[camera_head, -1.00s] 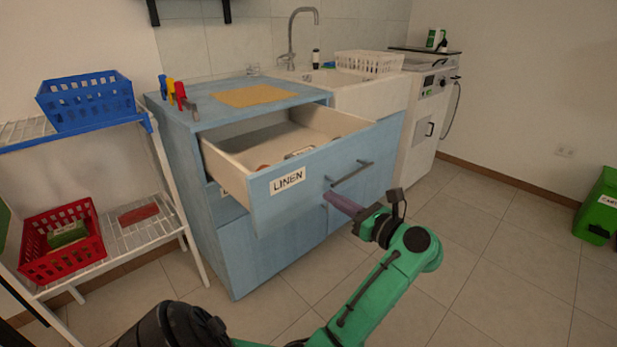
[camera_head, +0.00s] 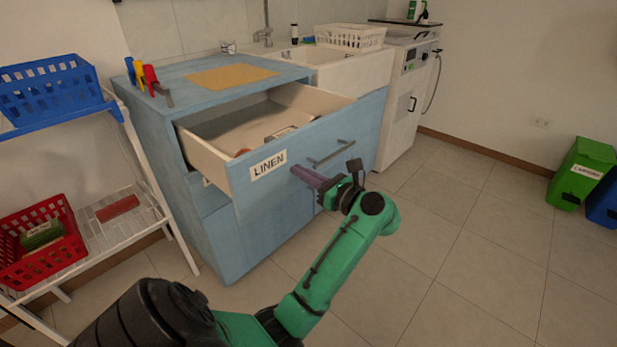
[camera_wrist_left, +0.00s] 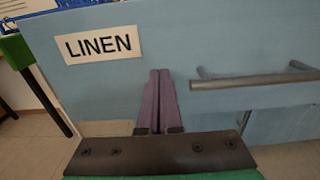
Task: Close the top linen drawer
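The top linen drawer (camera_head: 270,165) is pulled out of the blue cabinet (camera_head: 235,240), with its pale inside showing and a LINEN label on its front. Its grey bar handle (camera_head: 331,154) is on the front, right of the label. My left gripper (camera_head: 296,172) is at the drawer front, between label and handle. In the left wrist view, the purple fingers (camera_wrist_left: 160,75) lie side by side, closed, with nothing between them. Their tips point at the blue front; contact cannot be told for certain. My right gripper is not in view.
A white rack (camera_head: 130,215) with a blue basket (camera_head: 50,92) and a red basket (camera_head: 42,240) stands left of the cabinet. Colored clamps (camera_head: 148,78) stand on the cabinet top. Floor to the right is clear, up to a green bin (camera_head: 580,172).

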